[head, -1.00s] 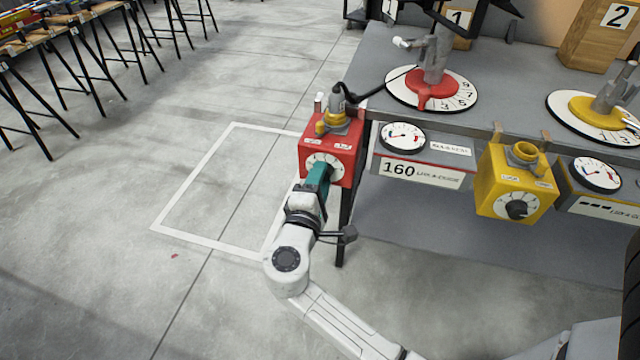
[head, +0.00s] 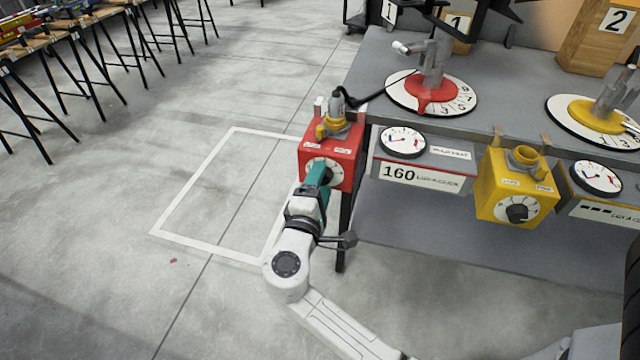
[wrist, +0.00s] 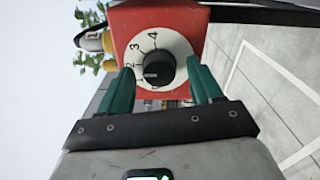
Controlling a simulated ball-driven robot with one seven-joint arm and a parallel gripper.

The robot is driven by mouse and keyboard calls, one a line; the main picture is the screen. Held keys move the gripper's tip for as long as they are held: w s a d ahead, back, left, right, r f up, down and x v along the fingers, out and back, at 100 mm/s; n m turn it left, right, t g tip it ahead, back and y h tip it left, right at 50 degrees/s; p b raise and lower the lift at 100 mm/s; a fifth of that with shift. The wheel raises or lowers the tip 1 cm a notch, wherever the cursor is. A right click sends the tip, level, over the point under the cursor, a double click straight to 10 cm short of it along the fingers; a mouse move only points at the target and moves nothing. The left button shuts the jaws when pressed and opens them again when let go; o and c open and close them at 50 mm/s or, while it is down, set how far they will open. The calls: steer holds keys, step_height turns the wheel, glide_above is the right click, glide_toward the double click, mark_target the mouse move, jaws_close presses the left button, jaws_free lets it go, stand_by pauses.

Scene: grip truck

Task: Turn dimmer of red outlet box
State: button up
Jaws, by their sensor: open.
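The red outlet box (head: 336,150) hangs at the left end of the grey table, with a plug in its top. In the wrist view, the red box (wrist: 187,17) shows a white dial plate with numbers and a black dimmer knob (wrist: 158,68) with a light pointer mark. My gripper (wrist: 158,78) is open, its two teal fingers on either side of the knob. A gap shows between the knob and each finger in that view. In the head view, my gripper (head: 318,172) is in front of the box face and hides part of the dial.
A yellow outlet box (head: 490,190) with its own dial hangs to the right, past a meter and a label reading 160. A black cable (head: 365,100) runs from the red box's plug. Open floor lies left of the table, with a white outlined rectangle.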

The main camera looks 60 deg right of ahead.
steer(key=v, duration=1)
steer(key=shift+a, duration=0.4)
steer(key=shift+s, duration=0.15)
steer(key=s+d+f+m+g+y, duration=0.3)
steer(key=s+f+m+g+y, duration=0.25)
steer(key=s+f+y, duration=0.75)
steer(key=s+a+f+y+p, duration=0.1)
steer(key=s+a+f+y, duration=0.1)
steer(key=s+a+y, duration=0.3)
step_height(320, 180, up, 14)
steer(key=w+a+h+p, duration=0.1)
steer(key=p, duration=1.3)
steer(key=shift+w+f+m, duration=0.2)
steer(key=shift+w+m, duration=0.15)
steer(key=shift+m, duration=0.1)
